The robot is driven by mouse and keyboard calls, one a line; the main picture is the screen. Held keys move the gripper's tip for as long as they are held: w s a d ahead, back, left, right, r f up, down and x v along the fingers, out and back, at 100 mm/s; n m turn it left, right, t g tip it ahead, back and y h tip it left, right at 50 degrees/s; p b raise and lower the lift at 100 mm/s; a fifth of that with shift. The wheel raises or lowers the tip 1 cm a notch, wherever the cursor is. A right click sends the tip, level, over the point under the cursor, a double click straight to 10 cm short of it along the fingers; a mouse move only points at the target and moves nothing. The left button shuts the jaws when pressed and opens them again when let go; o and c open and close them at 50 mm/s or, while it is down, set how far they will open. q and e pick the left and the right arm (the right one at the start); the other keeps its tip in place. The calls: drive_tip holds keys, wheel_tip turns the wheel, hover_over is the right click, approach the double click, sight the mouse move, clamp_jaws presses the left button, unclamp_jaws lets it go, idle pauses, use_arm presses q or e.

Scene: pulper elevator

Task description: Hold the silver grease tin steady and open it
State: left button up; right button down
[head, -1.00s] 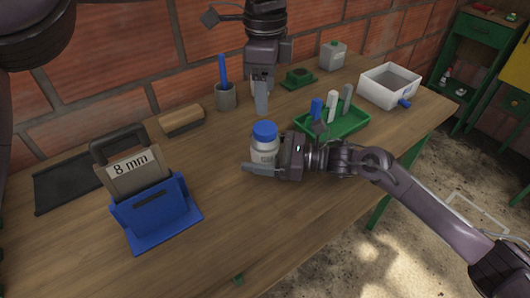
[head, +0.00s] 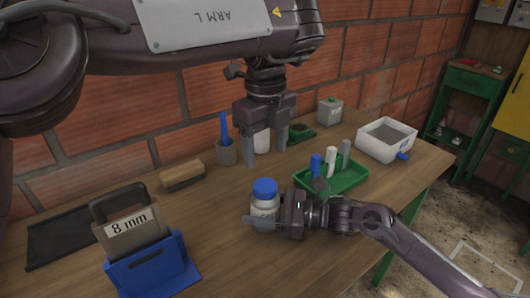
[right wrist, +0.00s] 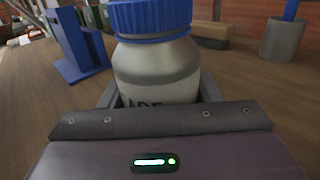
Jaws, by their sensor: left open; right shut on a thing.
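A silver-grey jar with a ribbed blue lid (head: 265,187) stands upright on the workbench (head: 225,225). My right gripper (head: 262,222) is shut around the jar's lower body from the right. In the right wrist view the jar's silvery body (right wrist: 157,68) sits between the fingers, with part of a dark-lettered label showing and the lid on. My left gripper (head: 266,154) is open, pointing down behind the jar and apart from it. A small white container (head: 262,141) shows between its fingers; I cannot tell if they touch it. A grey square can (head: 330,111) stands at the back.
A green tray (head: 345,182) with upright blue, white and grey items is right of the jar. A grey cup (head: 226,153) with a blue stick, a wooden block (head: 182,177) and a blue stand (head: 155,271) are left. A white box (head: 386,147) is at far right.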

sight(265, 185)
use_arm(q)
drive_tip(key=m, duration=0.7)
drive_tip(key=shift+m, duration=0.3)
drive_tip(key=m, duration=0.4)
drive_tip(key=shift+m, duration=0.3)
drive_tip(key=m, duration=0.4)
drive_tip(key=shift+m, duration=0.3)
drive_tip(key=m, duration=1.5)
drive_tip(key=shift+f+m, duration=0.4)
wheel_tip(265, 185, down, 7)
drive_tip(key=shift+f, duration=0.15)
